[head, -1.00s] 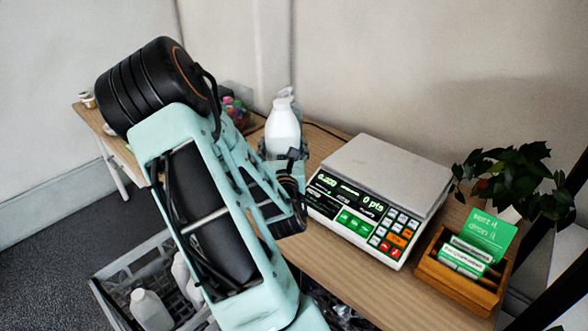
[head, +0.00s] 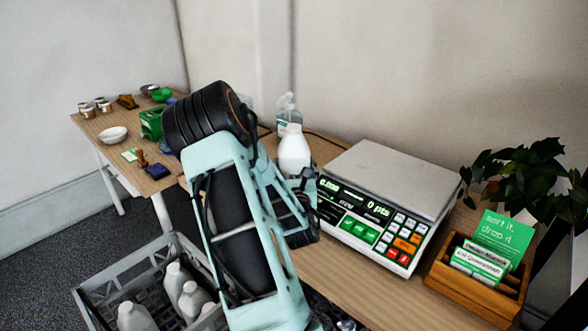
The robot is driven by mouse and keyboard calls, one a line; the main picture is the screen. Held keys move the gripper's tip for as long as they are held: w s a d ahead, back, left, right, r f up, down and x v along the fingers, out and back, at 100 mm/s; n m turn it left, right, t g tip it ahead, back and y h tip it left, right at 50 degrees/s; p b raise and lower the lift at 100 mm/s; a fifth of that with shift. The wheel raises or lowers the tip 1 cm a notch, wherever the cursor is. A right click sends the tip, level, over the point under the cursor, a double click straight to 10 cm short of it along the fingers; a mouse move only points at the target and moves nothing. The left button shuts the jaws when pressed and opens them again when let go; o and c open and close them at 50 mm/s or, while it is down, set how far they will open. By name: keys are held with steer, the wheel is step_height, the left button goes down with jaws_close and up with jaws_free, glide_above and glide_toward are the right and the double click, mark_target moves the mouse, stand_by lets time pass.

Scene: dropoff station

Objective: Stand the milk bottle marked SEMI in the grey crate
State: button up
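A white milk bottle (head: 294,150) stands upright at my gripper (head: 297,178), beside the scale at the wall end of the table. My gripper appears shut around its lower part, though my arm hides much of the fingers. No SEMI marking can be read from here. The grey crate (head: 122,264) is low at the bottom left, beside the table and partly hidden by my arm. Several white bottles stand in it, such as one at its back (head: 175,276) and one at the front (head: 134,318). Their markings cannot be read.
A scale (head: 405,170) stands right of the held bottle, with a spray bottle (head: 287,104) behind. A wooden card box (head: 472,289) and a plant (head: 530,185) are further right. A side table (head: 97,128) at left bears bowls, jars and stamps.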

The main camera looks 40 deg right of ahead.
steer(key=shift+f, duration=0.1)
steer(key=o, duration=0.8)
